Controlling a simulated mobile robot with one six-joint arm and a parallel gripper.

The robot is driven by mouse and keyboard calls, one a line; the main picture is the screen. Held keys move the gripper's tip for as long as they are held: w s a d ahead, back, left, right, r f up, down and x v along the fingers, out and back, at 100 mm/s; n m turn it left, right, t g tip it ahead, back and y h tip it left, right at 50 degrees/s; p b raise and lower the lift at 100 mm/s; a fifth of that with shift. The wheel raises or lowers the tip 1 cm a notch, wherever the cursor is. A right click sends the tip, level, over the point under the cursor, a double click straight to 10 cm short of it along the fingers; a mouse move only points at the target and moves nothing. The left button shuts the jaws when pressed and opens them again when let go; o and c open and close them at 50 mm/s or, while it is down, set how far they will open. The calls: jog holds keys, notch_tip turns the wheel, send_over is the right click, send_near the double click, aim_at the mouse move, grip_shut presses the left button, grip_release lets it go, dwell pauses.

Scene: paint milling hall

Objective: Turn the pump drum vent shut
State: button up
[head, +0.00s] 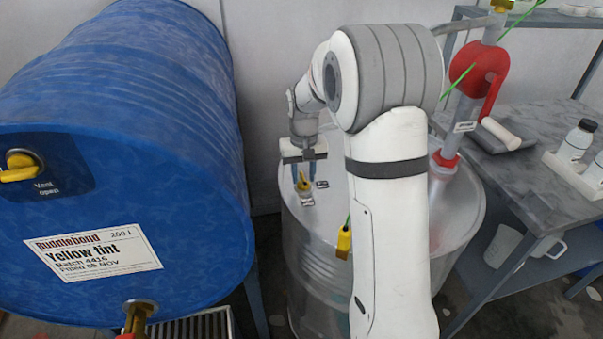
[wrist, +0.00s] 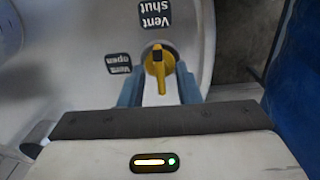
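The pump drum (head: 390,215) is a silver drum with a red pump on top. Its vent handle (head: 303,184) is yellow and sits on the drum top; it also shows in the wrist view (wrist: 159,68). There it lies along the picture's vertical, its upper end toward the "Vent shut" label (wrist: 153,13). The "Vent open" label (wrist: 119,64) is to its left. My gripper (wrist: 160,88) is open, with one blue finger on each side of the handle. Gaps show between the fingers and the handle.
A large blue drum (head: 120,110) lies at the left, with its own yellow vent handle (head: 20,167) beside a "Vent open" label. The red pump (head: 478,70) rises on the drum's right. A grey bench (head: 480,165) with bottles (head: 577,140) stands farther right.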

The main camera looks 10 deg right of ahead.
aim_at(303, 177)
notch_tip(303, 177, up, 8)
jog(key=shift+f, duration=0.1)
dwell(0.5)
jog(key=s+r+t+p, duration=0.1)
jog(key=s+r+t, duration=0.1)
jog(key=s, duration=2.4)
jog(key=shift+s+r+t+p, duration=0.3)
jog(key=shift+s+r+p, duration=0.05)
jog(key=shift+s, duration=0.05)
